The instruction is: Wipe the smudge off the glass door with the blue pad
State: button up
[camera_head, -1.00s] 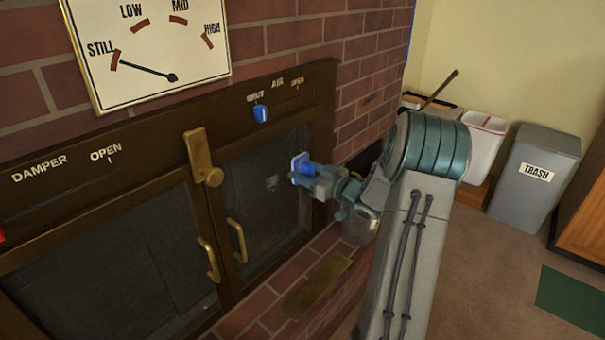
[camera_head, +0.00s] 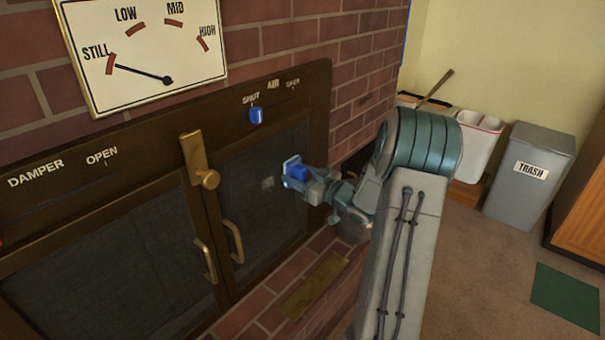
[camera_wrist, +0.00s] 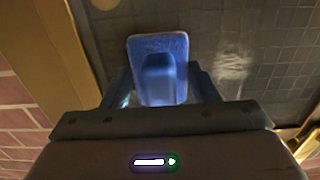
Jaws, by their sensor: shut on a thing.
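The blue pad (camera_head: 292,168) is held by its raised grip in front of the right glass door (camera_head: 250,210). My gripper (camera_head: 303,174) is shut on that grip. In the wrist view the blue pad (camera_wrist: 158,58) sits between the two fingers, its flat face toward the glass. A pale smudge (camera_head: 267,183) lies on the glass just left of the pad. In the wrist view the smudge (camera_wrist: 233,65) is to the right of the pad, apart from it. I cannot tell whether the pad touches the glass.
The brass latch (camera_head: 200,165) and door handles (camera_head: 234,241) stick out left of the pad. A blue air slider (camera_head: 256,116) is above the door. A brass plate (camera_head: 315,284) lies on the brick ledge below. A grey trash bin (camera_head: 530,180) stands at the right.

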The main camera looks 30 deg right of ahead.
aim_at(262, 188)
jog(key=shift+s+a+b, duration=0.25)
jog(key=shift+s+a, duration=0.4)
jog(key=shift+a, duration=1)
jog(key=shift+s+a+b, duration=0.25)
jog(key=shift+s+a, duration=0.45)
jog(key=shift+a, duration=0.95)
jog(key=shift+s+a+b, duration=0.25)
jog(key=shift+s+a, duration=0.4)
jog(key=shift+a, duration=1)
jog(key=v, duration=0.6)
jog(key=v, duration=0.3)
jog(key=shift+p, duration=0.35)
